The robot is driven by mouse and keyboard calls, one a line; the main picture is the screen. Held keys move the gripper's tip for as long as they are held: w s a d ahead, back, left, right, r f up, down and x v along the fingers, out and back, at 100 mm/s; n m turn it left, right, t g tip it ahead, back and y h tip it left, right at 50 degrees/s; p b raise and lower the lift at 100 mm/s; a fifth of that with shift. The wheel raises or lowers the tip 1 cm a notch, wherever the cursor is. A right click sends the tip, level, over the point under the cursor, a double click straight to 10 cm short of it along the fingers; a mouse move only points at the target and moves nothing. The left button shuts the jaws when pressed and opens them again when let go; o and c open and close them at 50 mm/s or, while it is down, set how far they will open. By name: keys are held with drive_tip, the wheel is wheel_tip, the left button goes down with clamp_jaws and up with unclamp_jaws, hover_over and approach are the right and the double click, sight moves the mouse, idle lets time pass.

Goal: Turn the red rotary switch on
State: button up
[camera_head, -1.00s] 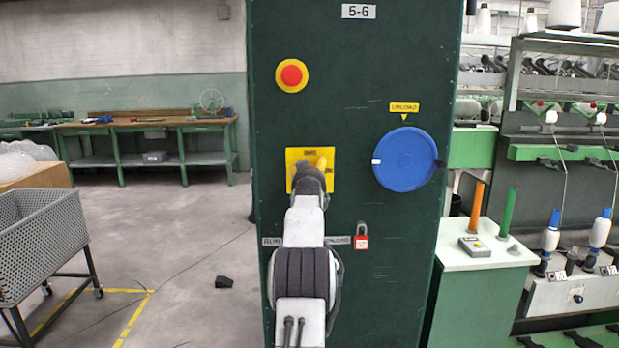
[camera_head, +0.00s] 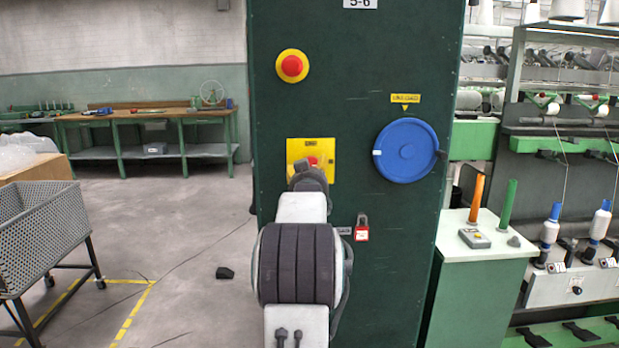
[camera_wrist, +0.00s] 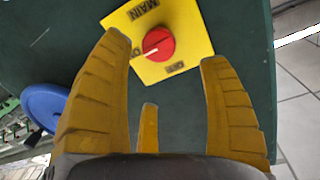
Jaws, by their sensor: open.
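The red rotary switch (camera_wrist: 158,44) is a round red knob with a white pointer, on a yellow plate (camera_wrist: 189,27) marked MAIN. Its pointer aims lower left in the wrist view, toward a label partly hidden by a finger. A second label sits below the knob. In the head view the knob (camera_head: 313,160) shows just above my wrist, its lower part hidden. My gripper (camera_wrist: 165,58) is open and empty, its yellow fingers spread below and to both sides of the knob. I cannot tell whether a finger touches the plate.
The dark green panel also carries a red emergency button (camera_head: 292,66), a blue round disc (camera_head: 405,151) and a red padlock (camera_head: 362,233). A grey cart (camera_head: 45,235) stands left. A green cabinet (camera_head: 475,290) and spinning machinery are right. Floor between cart and panel is mostly clear.

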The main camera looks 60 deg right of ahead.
drive_tip(key=shift+v, duration=1.2)
drive_tip(key=s+a+f+n+g+y, duration=0.1)
drive_tip(key=s+a+f+g+y, duration=0.2)
drive_tip(key=f, duration=0.6)
drive_tip(key=s+a+f+n+g+y, duration=0.1)
drive_tip(key=a+f+y, duration=0.3)
drive_tip(key=f, duration=0.6)
drive_tip(key=s+a+f+g+y, duration=0.2)
drive_tip(key=s+a+f+y, duration=0.2)
drive_tip(key=a+f, duration=0.3)
drive_tip(key=s+a+r+n+g+y+p, duration=0.1)
drive_tip(key=s+a+r+n+y+p, duration=0.15)
drive_tip(key=a, duration=1.15)
drive_tip(key=s+a+r+n+g+y+p, duration=0.1)
drive_tip(key=s+a+r+n+y+p, duration=0.15)
drive_tip(key=a, duration=1.15)
drive_tip(key=a+r+n+t+p, duration=0.2)
drive_tip(key=a+r+n+p, duration=0.2)
drive_tip(key=a, duration=0.9)
wheel_tip(320, 180, up, 5)
drive_tip(key=n, duration=0.3)
drive_tip(key=shift+n+t+h, duration=0.3)
drive_tip(key=shift+n+t, duration=0.1)
